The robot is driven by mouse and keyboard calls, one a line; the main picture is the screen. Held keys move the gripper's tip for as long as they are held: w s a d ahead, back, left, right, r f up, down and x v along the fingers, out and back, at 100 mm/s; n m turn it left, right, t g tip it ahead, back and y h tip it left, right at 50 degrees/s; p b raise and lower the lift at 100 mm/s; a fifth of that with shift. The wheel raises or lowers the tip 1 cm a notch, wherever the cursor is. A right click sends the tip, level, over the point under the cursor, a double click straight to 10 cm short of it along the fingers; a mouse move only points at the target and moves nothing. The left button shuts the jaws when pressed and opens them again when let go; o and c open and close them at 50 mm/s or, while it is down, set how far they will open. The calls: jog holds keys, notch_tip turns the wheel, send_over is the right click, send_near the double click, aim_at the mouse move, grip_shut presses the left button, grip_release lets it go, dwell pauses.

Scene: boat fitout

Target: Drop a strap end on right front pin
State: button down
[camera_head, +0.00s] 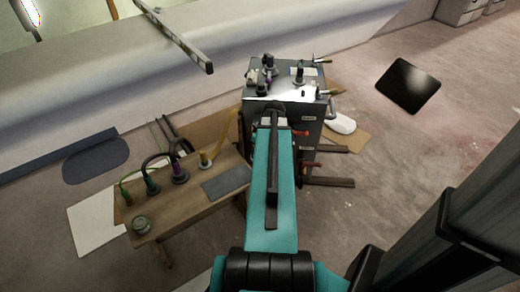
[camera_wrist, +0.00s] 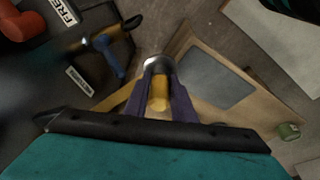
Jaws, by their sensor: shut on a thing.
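My gripper (camera_wrist: 160,95) is shut on a yellow strap end (camera_wrist: 159,92), a short cylinder with a silvery piece at its top. In the wrist view a yellow band (camera_wrist: 112,98) shows left of the fingers. In the head view my gripper is mostly hidden behind my arm, at the near side of a grey cabinet (camera_head: 312,134). A yellow strap (camera_head: 233,125) arches there from a yellow fitting (camera_head: 205,160) on a wooden bench (camera_head: 190,208). Dark upright fittings (camera_head: 299,76) stand on the cabinet top. I cannot tell which is the right front pin.
Other hoses (camera_head: 152,160) arch over the bench beside a grey pad (camera_head: 226,182) and a green jar (camera_head: 141,224). A blue-handled fitting (camera_wrist: 111,58) and a red part (camera_wrist: 24,20) are left in the wrist view. Handles (camera_head: 330,92) jut from the cabinet's right side.

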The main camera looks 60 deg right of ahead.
jog(key=shift+w, duration=0.1)
jog(key=shift+w+a+r, duration=0.15)
jog(key=shift+w, duration=0.35)
jog(key=w+a+r, duration=0.6)
jog(key=w+a, duration=0.3)
jog(key=w, duration=0.3)
jog(key=w+a+r, duration=0.6)
jog(key=w+a, duration=0.3)
jog(key=w, duration=0.3)
jog(key=w+a+r, duration=0.4)
jog(key=a, duration=0.6)
jog(key=w+a+r, duration=0.3)
jog(key=a+r, duration=0.2)
jog(key=a, duration=0.4)
jog(key=w+a+r, duration=0.4)
jog(key=a, duration=0.6)
jog(key=shift+w+a+r, duration=0.35)
jog(key=shift+r, duration=0.05)
jog(key=shift+a, duration=0.1)
